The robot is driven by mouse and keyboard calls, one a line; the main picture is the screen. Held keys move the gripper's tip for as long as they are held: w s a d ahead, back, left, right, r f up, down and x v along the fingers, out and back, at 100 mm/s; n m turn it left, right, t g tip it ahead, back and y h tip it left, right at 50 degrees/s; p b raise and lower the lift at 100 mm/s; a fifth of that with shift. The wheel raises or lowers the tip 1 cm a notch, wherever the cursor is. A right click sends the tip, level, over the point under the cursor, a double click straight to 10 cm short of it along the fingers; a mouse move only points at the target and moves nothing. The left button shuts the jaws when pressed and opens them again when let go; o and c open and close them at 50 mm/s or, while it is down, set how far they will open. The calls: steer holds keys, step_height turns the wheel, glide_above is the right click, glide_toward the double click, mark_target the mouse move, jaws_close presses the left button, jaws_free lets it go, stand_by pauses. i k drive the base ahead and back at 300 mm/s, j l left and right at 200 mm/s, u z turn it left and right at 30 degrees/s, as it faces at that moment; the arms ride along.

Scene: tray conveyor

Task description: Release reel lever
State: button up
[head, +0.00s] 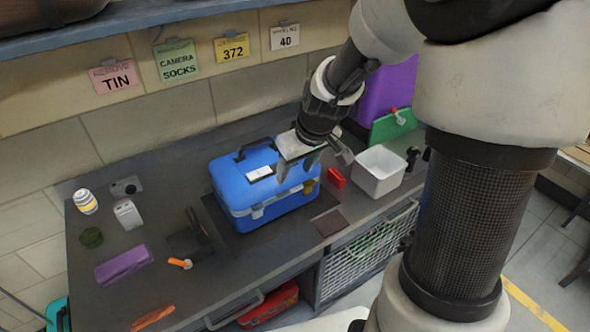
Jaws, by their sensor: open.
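My gripper (297,168) is open and points down above the right part of a blue case (240,190) with a dark handle. No object shows between its fingers. I cannot tell for sure which part is the reel lever. Another is a small orange piece (180,263) beside a dark angled object (188,240) at the left. My gripper is apart from both. My arm hides part of the area behind it.
A white bin (379,171) and a small red block (335,177) stand right of the case. A purple box (121,262), a can (86,202) and other small items lie on the left counter. A purple panel (390,88) rises at the back right.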

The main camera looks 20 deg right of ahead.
mark_target(187, 264)
steer(key=u, duration=1.25)
steer(key=k+l+u, duration=0.1)
steer(key=u, duration=0.35)
steer(key=k+l+u, duration=0.15)
steer(key=u, duration=0.25)
steer(key=k+l+u, duration=0.15)
steer(key=u, duration=0.3)
steer(key=l, duration=0.1)
